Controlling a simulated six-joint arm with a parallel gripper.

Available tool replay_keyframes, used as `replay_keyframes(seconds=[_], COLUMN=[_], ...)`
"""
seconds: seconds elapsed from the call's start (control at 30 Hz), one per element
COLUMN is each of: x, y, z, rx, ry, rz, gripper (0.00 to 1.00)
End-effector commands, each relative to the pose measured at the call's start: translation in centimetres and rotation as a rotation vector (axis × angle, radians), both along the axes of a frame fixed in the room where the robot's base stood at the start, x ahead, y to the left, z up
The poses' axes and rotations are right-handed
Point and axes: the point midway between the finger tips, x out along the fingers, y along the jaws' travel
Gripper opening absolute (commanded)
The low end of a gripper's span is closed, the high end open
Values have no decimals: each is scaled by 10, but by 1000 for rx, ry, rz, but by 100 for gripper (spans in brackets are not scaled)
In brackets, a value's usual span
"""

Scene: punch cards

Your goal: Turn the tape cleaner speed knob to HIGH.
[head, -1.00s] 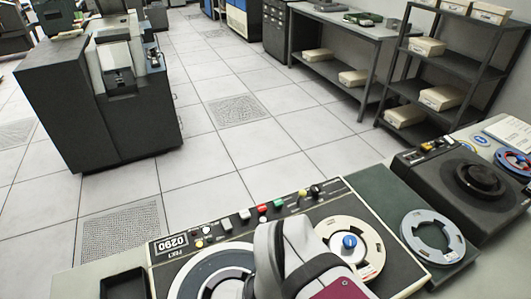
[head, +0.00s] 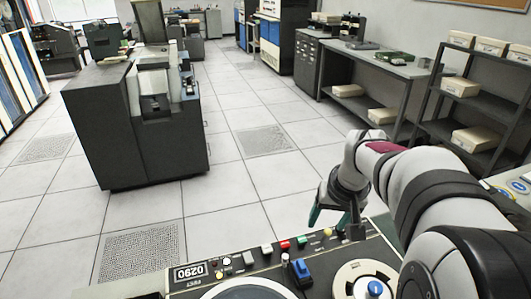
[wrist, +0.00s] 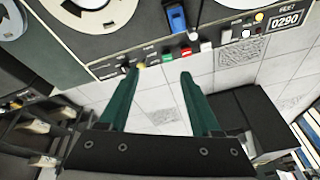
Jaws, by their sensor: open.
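My gripper (head: 335,216) is open and empty, with dark green fingers, above the far edge of a dark reel machine (head: 272,262) numbered 0290. In the wrist view its fingers (wrist: 160,74) point towards the right end of that machine's control strip. A small black knob (wrist: 127,69) sits there beside a yellow lamp (wrist: 142,66), near one fingertip. In the head view my gripper partly covers that knob. The lettering is too small to read, so I cannot tell which knob is the speed knob or where it points.
Green (head: 302,240) and red (head: 285,244) buttons line the strip, with a blue lever (head: 301,270) below. Pale reels (head: 365,280) lie on top. A dark cabinet (head: 135,130) and shelves (head: 470,130) stand beyond open tiled floor.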

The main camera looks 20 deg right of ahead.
Motion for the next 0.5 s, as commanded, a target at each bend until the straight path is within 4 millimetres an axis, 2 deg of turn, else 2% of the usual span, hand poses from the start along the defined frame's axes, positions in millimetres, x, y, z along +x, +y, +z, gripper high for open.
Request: replay_keyframes(seconds=[0.03,0.1,0.13,0.2,0.37,0.5], x=[15,28,31,34,38,50], y=[-38,-77,-87,-99,-100,-104], z=[-6,-10,-11,-12,-21,-54], rx=[-36,-84,-98,-116,-115,-111], ry=[-20,-46,-52,-60,-59,-56], rz=[-8,-3,-2,2,4,4], gripper=[71,71,71,71,71,71])
